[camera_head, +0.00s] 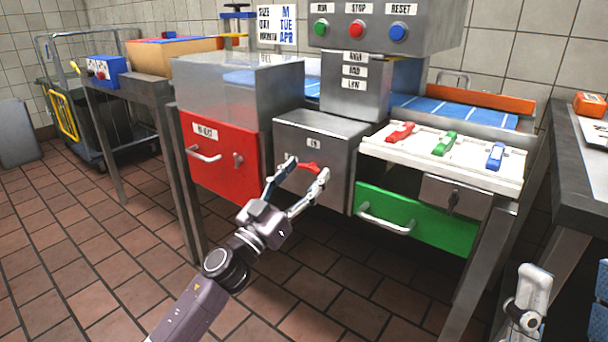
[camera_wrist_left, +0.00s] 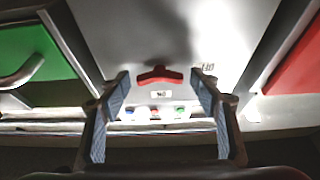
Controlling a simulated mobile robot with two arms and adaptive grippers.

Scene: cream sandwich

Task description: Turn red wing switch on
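The red wing switch (camera_head: 311,168) is on the front of a grey metal box (camera_head: 335,135). In the left wrist view the switch (camera_wrist_left: 160,75) lies roughly level across the picture, with a small white label (camera_wrist_left: 161,94) beside it. My left gripper (camera_head: 306,168) is open in front of the box. Its two blue-padded fingers (camera_wrist_left: 160,82) are on either side of the switch, with a visible gap on each side in the wrist view. What I take for part of my right arm or gripper (camera_head: 528,295) shows low at the right; its fingers are not clear.
A red drawer (camera_head: 220,160) is left of the grey box. A green drawer (camera_head: 425,218) is to the right, below a white tray (camera_head: 470,170) with red, green and blue pieces. A control panel (camera_head: 380,30) with green, red and blue buttons stands above. The floor in front is clear.

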